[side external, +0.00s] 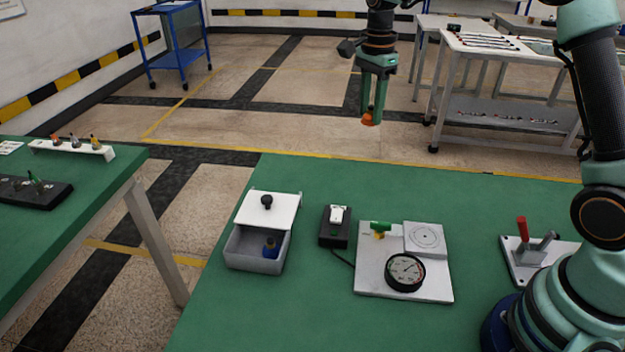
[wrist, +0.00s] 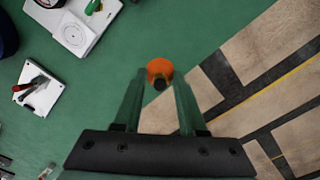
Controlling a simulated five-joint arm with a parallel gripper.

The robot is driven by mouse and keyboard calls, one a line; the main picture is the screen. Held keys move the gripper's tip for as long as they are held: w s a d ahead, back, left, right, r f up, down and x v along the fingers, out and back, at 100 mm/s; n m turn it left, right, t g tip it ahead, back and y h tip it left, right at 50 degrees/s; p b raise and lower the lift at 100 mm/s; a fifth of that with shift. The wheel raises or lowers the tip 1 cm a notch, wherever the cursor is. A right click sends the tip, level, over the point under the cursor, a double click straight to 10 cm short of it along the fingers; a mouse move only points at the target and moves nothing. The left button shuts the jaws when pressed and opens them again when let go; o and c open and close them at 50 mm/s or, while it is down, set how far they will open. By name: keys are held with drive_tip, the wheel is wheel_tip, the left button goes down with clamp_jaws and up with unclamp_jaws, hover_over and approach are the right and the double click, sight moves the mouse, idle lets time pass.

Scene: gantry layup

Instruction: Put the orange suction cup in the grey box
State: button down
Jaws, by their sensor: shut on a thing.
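My gripper (side external: 370,118) is shut on the orange suction cup (side external: 369,120) and holds it high, around the table's far edge in the side view. In the wrist view the orange suction cup (wrist: 160,70) sits between the fingertips of my gripper (wrist: 160,88), with a dark centre facing the camera. The grey box (side external: 252,254) stands on the green table at the left in the side view. Its white lid (side external: 270,204) with a black knob covers the rear part, and the front part is open.
Right of the box are a black device (side external: 334,228) with a white top, then a white plate (side external: 370,282) carrying a dial gauge (side external: 405,272) and a green valve (side external: 380,226). A red-handled clamp (side external: 523,232) stands farther right. The table's front left is clear.

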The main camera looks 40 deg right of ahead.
drive_tip(key=shift+s+a+r+n, duration=0.15)
drive_tip(key=shift+s+r+n, duration=0.15)
drive_tip(key=shift+r, duration=0.35)
drive_tip(key=s+a+r+n, duration=0.1)
drive_tip(key=s+a+n, duration=0.1)
drive_tip(key=s+n, duration=0.5)
drive_tip(key=s+a+r+n, duration=0.1)
drive_tip(key=s+a+n, duration=0.25)
drive_tip(key=n, duration=0.75)
drive_tip(key=m, duration=1.5)
hover_over(361, 189)
drive_tip(key=s, duration=0.2)
drive_tip(key=shift+w+a+f, duration=0.1)
drive_tip(key=shift+a+f, duration=0.35)
drive_tip(key=shift+f, duration=0.35)
drive_tip(key=shift+w+d+f+m, duration=0.25)
drive_tip(key=shift+w+m, duration=0.2)
drive_tip(key=shift+m, duration=0.5)
drive_tip(key=shift+w+d+f+m, duration=0.1)
drive_tip(key=shift+w+d+m, duration=0.25)
drive_tip(key=shift+m, duration=0.6)
drive_tip(key=shift+a, duration=0.1)
wheel_tip(361, 189, down, 20)
drive_tip(key=shift+r, duration=0.2)
